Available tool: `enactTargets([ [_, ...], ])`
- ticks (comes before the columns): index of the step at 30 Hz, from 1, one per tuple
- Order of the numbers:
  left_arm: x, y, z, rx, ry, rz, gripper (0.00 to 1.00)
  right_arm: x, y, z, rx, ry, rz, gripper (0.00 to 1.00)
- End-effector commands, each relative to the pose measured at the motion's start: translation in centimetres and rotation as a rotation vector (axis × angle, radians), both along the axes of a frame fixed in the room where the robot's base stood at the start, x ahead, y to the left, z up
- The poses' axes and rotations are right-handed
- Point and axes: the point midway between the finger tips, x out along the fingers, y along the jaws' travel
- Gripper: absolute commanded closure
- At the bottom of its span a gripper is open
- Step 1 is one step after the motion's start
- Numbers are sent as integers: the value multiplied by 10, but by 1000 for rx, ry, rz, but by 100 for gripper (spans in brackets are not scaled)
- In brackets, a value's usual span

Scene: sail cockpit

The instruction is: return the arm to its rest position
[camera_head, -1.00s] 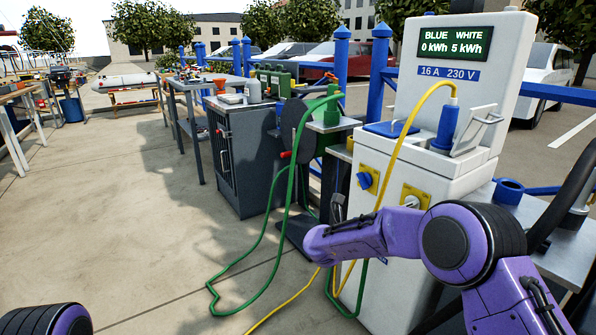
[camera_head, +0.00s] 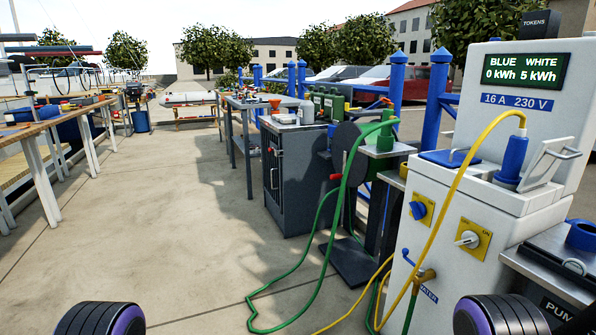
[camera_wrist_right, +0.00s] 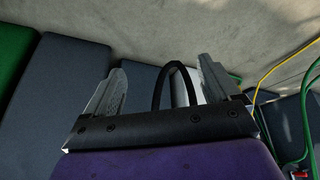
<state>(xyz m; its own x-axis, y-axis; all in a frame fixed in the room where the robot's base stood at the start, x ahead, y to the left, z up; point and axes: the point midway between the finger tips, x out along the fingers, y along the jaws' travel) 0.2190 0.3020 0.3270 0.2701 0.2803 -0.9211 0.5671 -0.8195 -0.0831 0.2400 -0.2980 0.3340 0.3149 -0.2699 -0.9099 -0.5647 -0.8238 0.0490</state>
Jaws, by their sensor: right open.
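My right arm (camera_head: 500,315) shows in the head view only as a dark and purple joint at the bottom right, in front of the white power pedestal (camera_head: 455,200). My right gripper (camera_wrist_right: 163,72) shows in the right wrist view with its two grey fingers apart and nothing held between them. A dark curved loop shows behind the fingers; I cannot tell what it belongs to. My left arm (camera_head: 100,318) shows as a similar joint at the bottom left. Its gripper is out of the picture.
A blue plug (camera_head: 512,160) with a yellow cable sits in the pedestal. A green hose (camera_head: 330,245) hangs to the floor. A dark cabinet (camera_head: 290,180) stands behind it. Workbenches (camera_head: 45,150) line the left. The concrete floor (camera_head: 160,220) between is clear.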

Motion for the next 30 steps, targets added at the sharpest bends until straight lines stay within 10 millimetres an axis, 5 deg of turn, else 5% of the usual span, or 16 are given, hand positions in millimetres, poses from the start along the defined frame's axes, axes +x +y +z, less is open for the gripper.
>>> enactTargets([
  [2, 0, 0, 11, 0, 0, 0, 64, -28, -4, 3, -9, 66, -3, 11],
  [3, 0, 0, 32, 0, 1, 0, 64, -23, -4, 26, -9, 53, -4, 11],
  [11, 0, 0, 119, 0, 0, 0, 64, -22, -4, 112, -9, 50, -6, 11],
  [18, 0, 0, 221, 0, 0, 0, 64, -21, -4, 214, -10, 48, -7, 11],
  [22, 0, 0, 243, 0, 0, 0, 64, -21, -4, 236, -10, 48, -7, 11],
  [30, 0, 0, 244, 0, 0, 0, 64, -21, -4, 237, -9, 47, -6, 11],
])
